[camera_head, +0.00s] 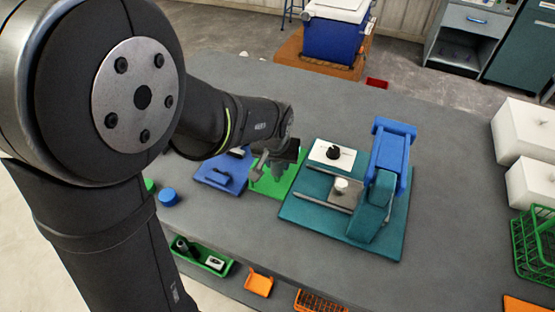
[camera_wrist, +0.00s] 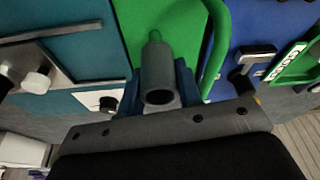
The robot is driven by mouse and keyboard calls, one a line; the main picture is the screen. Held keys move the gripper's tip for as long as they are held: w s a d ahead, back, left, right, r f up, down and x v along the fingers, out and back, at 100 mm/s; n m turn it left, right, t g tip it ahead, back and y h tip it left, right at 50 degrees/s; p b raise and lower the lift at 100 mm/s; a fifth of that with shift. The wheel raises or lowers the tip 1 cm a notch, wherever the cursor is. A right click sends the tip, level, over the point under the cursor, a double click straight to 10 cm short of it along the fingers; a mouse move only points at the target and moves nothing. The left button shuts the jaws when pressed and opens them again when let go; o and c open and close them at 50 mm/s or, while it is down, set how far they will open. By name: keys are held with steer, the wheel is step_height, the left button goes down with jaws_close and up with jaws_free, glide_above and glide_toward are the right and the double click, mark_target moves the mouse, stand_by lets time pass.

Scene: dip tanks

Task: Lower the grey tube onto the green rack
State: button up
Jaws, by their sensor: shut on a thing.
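The grey tube (camera_wrist: 157,72) is held in my gripper (camera_wrist: 158,88), whose dark blue fingers show on both sides of it in the wrist view. The tube's open near end faces the camera. The green rack (camera_wrist: 185,20) lies beyond it, and a green peg (camera_wrist: 155,35) shows just at the tube's far end. I cannot tell whether the tube touches or surrounds the peg. In the head view my gripper (camera_head: 274,160) is over the green rack (camera_head: 287,187), and my arm hides part of the rack.
A blue plate (camera_head: 213,177) lies left of the rack. A teal base (camera_head: 310,222) with a blue-topped fixture (camera_head: 392,150) stands to the right, near a white block (camera_head: 322,150) with a black knob. A blue cylinder (camera_head: 168,196) stands left.

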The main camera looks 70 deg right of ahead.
steer(key=shift+f, duration=1.55)
stand_by(0.6)
steer(key=o, duration=1.7)
steer(key=shift+r, duration=4)
steer(key=shift+r, duration=0.1)
steer(key=s+r, duration=0.1)
steer(key=r, duration=0.1)
steer(key=s+r, duration=0.3)
steer(key=r, duration=0.1)
steer(key=shift+s+r, duration=0.25)
steer(key=shift+r, duration=0.15)
